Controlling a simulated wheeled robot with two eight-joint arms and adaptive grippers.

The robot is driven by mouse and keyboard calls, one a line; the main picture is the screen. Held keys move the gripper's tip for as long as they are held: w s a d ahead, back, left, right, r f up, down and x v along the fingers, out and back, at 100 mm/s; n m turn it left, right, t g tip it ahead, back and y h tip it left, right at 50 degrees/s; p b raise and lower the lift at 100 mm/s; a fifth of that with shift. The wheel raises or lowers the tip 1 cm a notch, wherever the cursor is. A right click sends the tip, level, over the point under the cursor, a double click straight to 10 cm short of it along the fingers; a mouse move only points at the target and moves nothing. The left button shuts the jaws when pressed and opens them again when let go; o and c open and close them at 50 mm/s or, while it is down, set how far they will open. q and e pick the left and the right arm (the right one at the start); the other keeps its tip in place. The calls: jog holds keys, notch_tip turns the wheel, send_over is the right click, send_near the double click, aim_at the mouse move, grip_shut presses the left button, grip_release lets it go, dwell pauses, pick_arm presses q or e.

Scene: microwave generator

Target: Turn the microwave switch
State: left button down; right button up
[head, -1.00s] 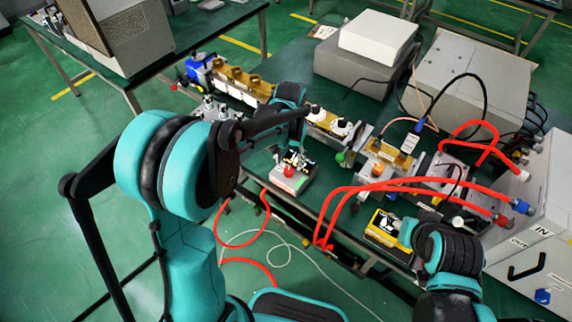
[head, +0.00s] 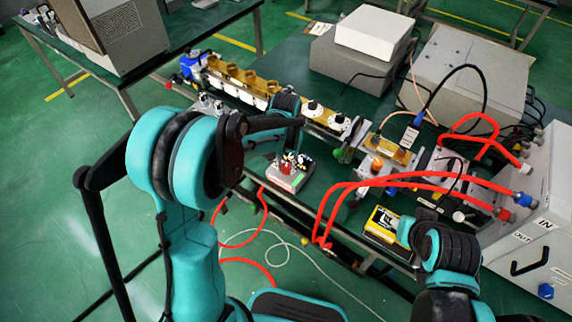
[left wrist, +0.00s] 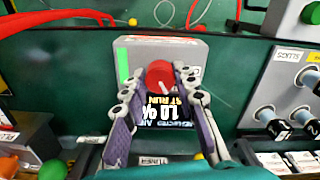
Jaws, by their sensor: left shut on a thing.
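The switch is a round red knob (left wrist: 160,74) on a grey box (left wrist: 190,48) with a green strip and a dark display. In the head view the red knob (head: 285,169) sits on the box (head: 290,184) at the table's near edge, partly covered by my left gripper (head: 296,160). In the left wrist view my left gripper (left wrist: 156,84) has its fingers on either side of the knob and is shut on it. The display text appears upside down between the fingers. My right gripper (head: 398,228) is by a yellow box; its fingers are hard to make out.
The yellow box (head: 383,222) lies at the near edge on the right. Red hoses (head: 420,182) arch across the right of the table. A brass waveguide line (head: 240,78) runs behind the grey box. Grey instrument cases (head: 350,66) stand at the back.

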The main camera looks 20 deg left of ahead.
pick_arm(q)
jog(key=shift+n, duration=0.3)
jog(key=n, duration=0.5)
jog(key=shift+p, duration=0.3)
jog(key=n, duration=0.6)
jog(key=shift+n, duration=0.3)
jog(key=c, duration=1.2)
grip_release()
